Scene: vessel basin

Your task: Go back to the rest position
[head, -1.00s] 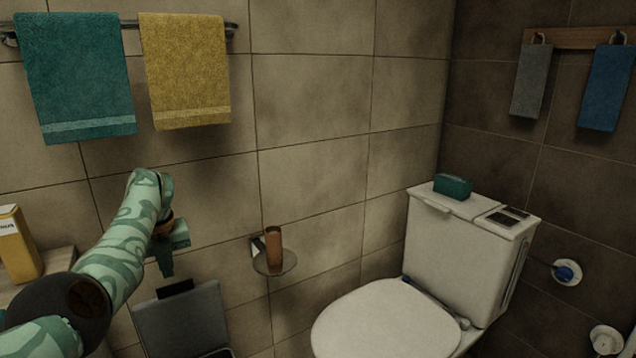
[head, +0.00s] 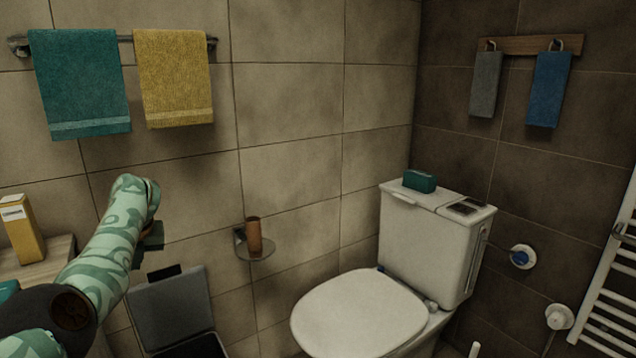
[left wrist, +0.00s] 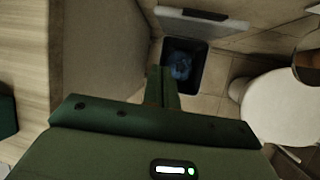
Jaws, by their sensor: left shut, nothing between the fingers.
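My left gripper (head: 148,243) is at the lower left of the head view, at the end of my green patterned arm. It is empty, and its fingers are partly hidden behind the wrist there. In the left wrist view the fingers (left wrist: 162,88) are together, seen above the floor. Beyond them is an open dark bin (left wrist: 170,95) with something blue inside. My right gripper is in neither view.
A bin with its grey lid (head: 170,308) raised stands below my gripper. The toilet (head: 360,310) is to the right. A wooden counter (head: 50,255) with a yellow carton (head: 22,230) is at left.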

